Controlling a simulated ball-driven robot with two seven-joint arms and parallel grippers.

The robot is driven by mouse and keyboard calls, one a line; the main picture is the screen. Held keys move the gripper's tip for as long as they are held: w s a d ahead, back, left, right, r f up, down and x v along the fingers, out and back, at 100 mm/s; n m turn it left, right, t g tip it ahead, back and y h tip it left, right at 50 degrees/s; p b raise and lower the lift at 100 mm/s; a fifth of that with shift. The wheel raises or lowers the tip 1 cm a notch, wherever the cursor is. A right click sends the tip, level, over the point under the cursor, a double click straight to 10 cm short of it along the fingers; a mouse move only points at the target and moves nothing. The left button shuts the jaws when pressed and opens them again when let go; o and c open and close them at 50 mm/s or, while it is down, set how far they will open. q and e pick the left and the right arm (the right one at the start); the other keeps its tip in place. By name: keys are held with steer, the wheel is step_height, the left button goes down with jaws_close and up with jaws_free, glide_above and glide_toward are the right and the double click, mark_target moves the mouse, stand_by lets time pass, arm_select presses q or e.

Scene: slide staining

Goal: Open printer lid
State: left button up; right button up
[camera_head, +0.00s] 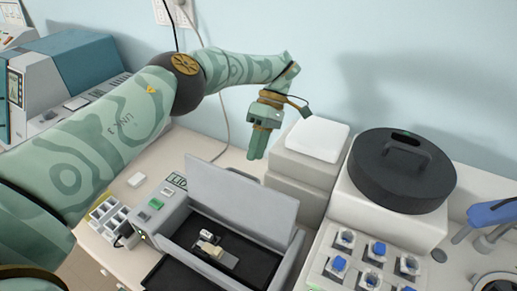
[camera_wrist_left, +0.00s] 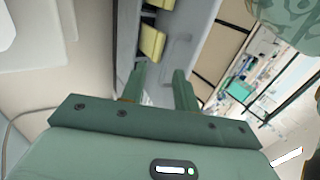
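The printer (camera_head: 172,208) is a grey box at the lower middle of the head view, with a small green display and a "LID" label. Its flat grey lid (camera_head: 240,203) stands raised and tilted, showing a dark interior with small white and tan pieces (camera_head: 210,247). My left gripper (camera_head: 257,152) points down behind and above the lid's upper edge, seemingly apart from it. In the left wrist view its two green fingers (camera_wrist_left: 160,80) are apart with nothing held between them.
A white-topped box (camera_head: 318,138) stands right of my left gripper. Beyond it is a round black lidded device (camera_head: 402,172). A rack with blue-capped pieces (camera_head: 345,262) is at the lower right. A small rack (camera_head: 112,216) sits left of the printer.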

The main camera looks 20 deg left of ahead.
arm_select(q)
steer(key=shift+b+v, duration=0.35)
steer(key=shift+v, duration=0.7)
